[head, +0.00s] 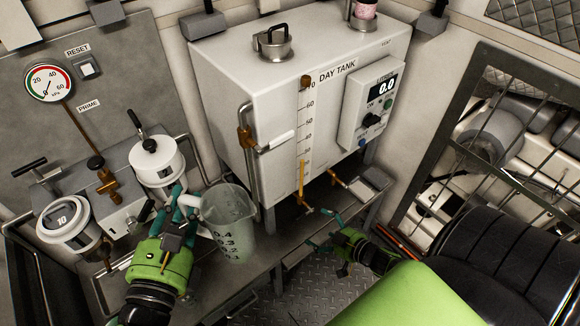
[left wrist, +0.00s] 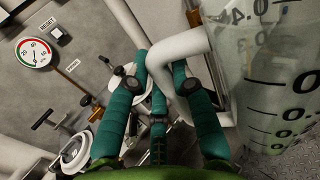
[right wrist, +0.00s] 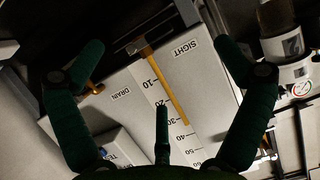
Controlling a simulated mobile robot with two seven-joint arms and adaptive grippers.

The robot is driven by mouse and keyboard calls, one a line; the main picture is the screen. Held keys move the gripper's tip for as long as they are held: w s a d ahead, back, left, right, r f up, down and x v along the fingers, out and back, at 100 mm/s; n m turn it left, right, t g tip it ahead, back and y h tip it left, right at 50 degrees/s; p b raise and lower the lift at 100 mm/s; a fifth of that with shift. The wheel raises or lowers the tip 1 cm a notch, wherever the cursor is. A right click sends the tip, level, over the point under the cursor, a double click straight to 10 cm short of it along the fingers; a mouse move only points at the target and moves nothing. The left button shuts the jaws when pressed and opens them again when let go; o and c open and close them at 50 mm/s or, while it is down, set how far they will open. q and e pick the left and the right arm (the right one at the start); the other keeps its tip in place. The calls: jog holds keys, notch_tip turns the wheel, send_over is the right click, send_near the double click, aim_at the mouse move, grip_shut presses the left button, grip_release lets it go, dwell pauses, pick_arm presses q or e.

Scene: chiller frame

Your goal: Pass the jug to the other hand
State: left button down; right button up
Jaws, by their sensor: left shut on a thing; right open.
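The jug (head: 232,222) is a translucent measuring jug with dark graduation marks and a white handle. It is upright in the head view, in front of the tank's left corner. My left gripper (head: 183,205) is shut on the jug's handle. In the left wrist view the teal fingers close around the white handle (left wrist: 178,48), with the jug body (left wrist: 280,90) to the right. My right gripper (head: 318,230) is open and empty, to the right of the jug and apart from it. Its spread fingers show in the right wrist view (right wrist: 160,85), facing the tank's front.
The white day tank (head: 270,110) with control box (head: 370,110) stands behind. A yellow sight tube (head: 301,183) and drain valve hang near my right gripper. Filter housings (head: 66,222) and a pump panel are at left. A metal bench (head: 255,265) lies below the jug.

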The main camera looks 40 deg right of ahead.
aim_at(227, 211)
jog(key=w+a+r+n+g+y, duration=0.1)
jog(key=a+r+n+y, duration=0.25)
jog(key=r, duration=0.55)
jog(key=a+r+n+y, duration=0.25)
jog(key=r+y, duration=0.25)
jog(key=r, duration=0.4)
jog(key=w+a+r+n+g+y, duration=0.1)
jog(key=a+r+n+y, duration=0.25)
jog(key=r, duration=0.55)
jog(key=s+a+r+n+g+y, duration=0.3)
jog(key=s+a+r+n+g, duration=0.1)
jog(key=s+a+r+g, duration=0.25)
jog(key=shift+m, duration=0.25)
jog(key=x, duration=1.1)
jog(key=shift+w+f, duration=0.1)
jog(key=shift+f, duration=0.1)
jog(key=c, duration=0.9)
pick_arm(q)
jog(key=c, duration=1)
grip_release()
